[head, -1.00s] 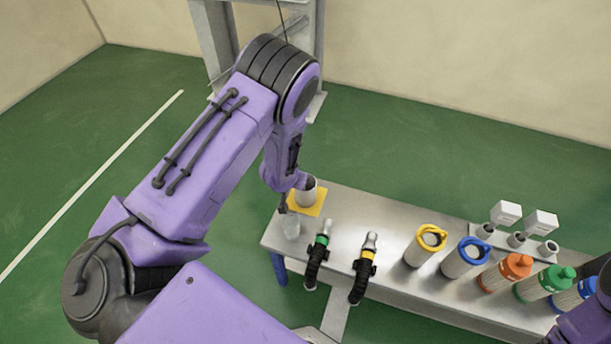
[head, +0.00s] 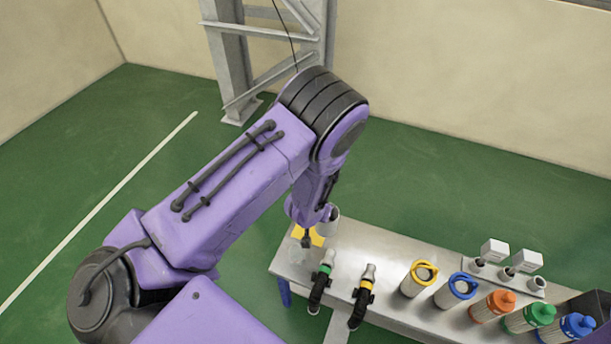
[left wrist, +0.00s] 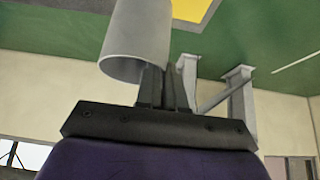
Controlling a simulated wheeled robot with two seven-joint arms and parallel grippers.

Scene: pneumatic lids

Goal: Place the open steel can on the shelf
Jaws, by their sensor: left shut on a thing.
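The open steel can (head: 331,214) is a plain grey cylinder at the bench's far left end, partly hidden behind my left wrist. In the left wrist view the can (left wrist: 138,45) shows its open rim toward me, and its other end runs out of the picture. My left gripper (left wrist: 166,85) is shut on the can's wall; in the head view the gripper (head: 307,238) is mostly hidden by my own arm. The yellow pad (head: 299,232) lies beside and below the can. I cannot make out a shelf for certain. My right gripper is out of view.
A grey steel frame (head: 228,60) stands behind.

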